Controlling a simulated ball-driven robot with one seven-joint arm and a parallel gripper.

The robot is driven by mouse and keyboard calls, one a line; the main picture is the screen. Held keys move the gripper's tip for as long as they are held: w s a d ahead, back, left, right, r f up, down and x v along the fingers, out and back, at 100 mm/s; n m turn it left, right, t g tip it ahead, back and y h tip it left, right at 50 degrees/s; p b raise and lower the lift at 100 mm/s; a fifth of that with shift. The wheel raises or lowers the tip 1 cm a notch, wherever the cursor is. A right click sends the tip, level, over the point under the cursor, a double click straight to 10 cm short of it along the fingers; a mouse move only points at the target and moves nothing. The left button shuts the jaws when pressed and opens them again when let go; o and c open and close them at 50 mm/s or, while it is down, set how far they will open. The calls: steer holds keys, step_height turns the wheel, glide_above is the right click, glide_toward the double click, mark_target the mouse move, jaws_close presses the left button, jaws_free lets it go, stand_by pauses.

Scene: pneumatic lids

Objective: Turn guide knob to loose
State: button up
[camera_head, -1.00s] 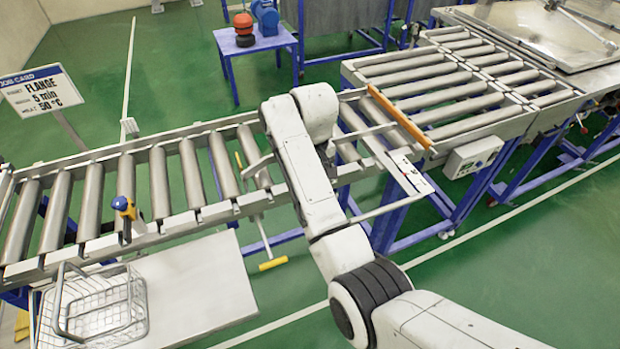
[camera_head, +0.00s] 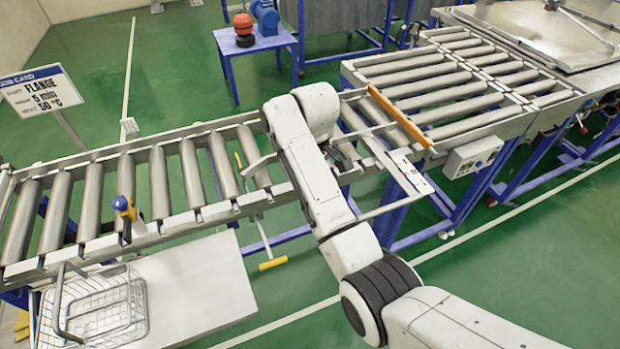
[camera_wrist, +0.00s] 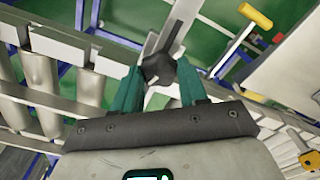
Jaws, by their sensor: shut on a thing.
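The guide knob (camera_wrist: 160,70) is dark and lobed, on a grey metal bar in the upper middle of the wrist view. My gripper (camera_wrist: 158,78) has its teal fingers on either side of the knob, shut on it. In the head view my white arm covers the knob and most of the gripper. I cannot read the knob's loose or tight setting in these frames.
The roller conveyor (camera_head: 135,190) runs under my arm. A yellow-handled T-bar (camera_head: 272,263) sticks out at its near side. A wire basket (camera_head: 92,308) stands on the pale bench (camera_head: 205,275) at lower left. An orange bar (camera_head: 400,118) crosses the rollers at right.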

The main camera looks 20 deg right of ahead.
steer(key=shift+r, duration=0.1)
steer(key=o, duration=1.1)
steer(key=shift+c, duration=0.2)
step_height(320, 180, up, 3)
steer(key=shift+f+b, duration=0.1)
steer(key=shift+b, duration=0.3)
steer(key=shift+w+d+r+p, duration=0.1)
steer(key=shift+r+p, duration=0.05)
steer(key=shift+r, duration=0.3)
steer(key=shift+w+d+r+p, duration=0.1)
steer(key=shift+r+p, duration=0.05)
steer(key=shift+r, duration=0.25)
steer(key=shift+s+a+r, duration=0.2)
steer(key=shift+r, duration=0.25)
steer(key=shift+d+r, duration=0.2)
steer(key=shift+r, duration=2.45)
steer(key=shift+s, duration=0.1)
